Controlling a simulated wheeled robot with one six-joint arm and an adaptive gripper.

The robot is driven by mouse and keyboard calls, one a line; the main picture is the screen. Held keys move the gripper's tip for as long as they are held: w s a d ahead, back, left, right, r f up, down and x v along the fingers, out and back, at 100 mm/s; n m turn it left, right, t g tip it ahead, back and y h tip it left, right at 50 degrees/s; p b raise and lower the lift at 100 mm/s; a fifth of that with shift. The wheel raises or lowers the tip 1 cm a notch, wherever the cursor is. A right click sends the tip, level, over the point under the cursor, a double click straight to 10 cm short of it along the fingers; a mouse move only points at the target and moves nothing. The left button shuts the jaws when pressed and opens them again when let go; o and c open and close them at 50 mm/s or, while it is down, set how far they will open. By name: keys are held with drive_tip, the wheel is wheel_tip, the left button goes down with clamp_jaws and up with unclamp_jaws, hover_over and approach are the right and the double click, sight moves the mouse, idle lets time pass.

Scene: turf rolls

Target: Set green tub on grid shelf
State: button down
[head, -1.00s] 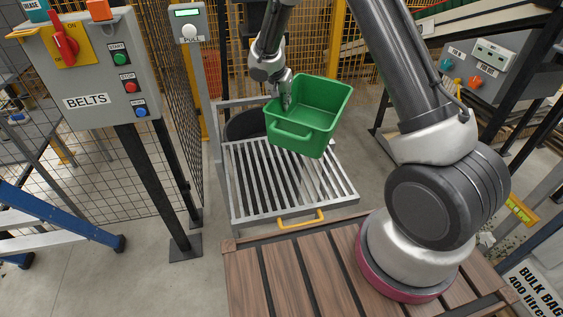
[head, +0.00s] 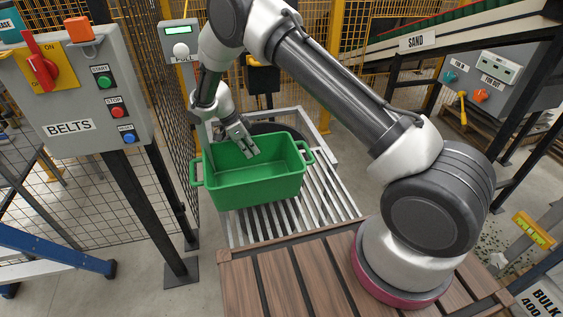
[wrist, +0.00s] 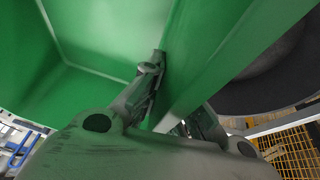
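The green tub (head: 255,187) is an open, empty box with a handle at each end. In the head view it is over the left part of the grid shelf (head: 325,190), a grey slatted rack. I cannot tell whether the tub touches the slats. My gripper (head: 248,148) is at the tub's far wall, with a finger inside the tub. In the wrist view my gripper (wrist: 172,100) has one finger on each side of the tub's green wall (wrist: 190,70), pinching it. The shelf's left slats are hidden under the tub.
The belts control box (head: 85,95) and its post stand left, beside a mesh fence (head: 60,175). A post with a pull display (head: 181,40) stands behind the tub. The wooden slatted deck (head: 290,275) lies in front of the shelf. A dark round bin (head: 275,129) is behind the tub.

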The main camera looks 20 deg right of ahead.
drive_tip(key=d, duration=0.3)
drive_tip(key=s+d, duration=0.1)
drive_tip(key=d, duration=0.2)
drive_tip(key=s+d, duration=0.1)
drive_tip(key=d, duration=0.3)
drive_tip(key=shift+s, duration=0.2)
drive_tip(key=x, duration=0.2)
drive_tip(key=shift+f, duration=0.9)
drive_tip(key=c, duration=1.6)
unclamp_jaws()
drive_tip(key=shift+c, duration=0.2)
drive_tip(key=v, duration=1.2)
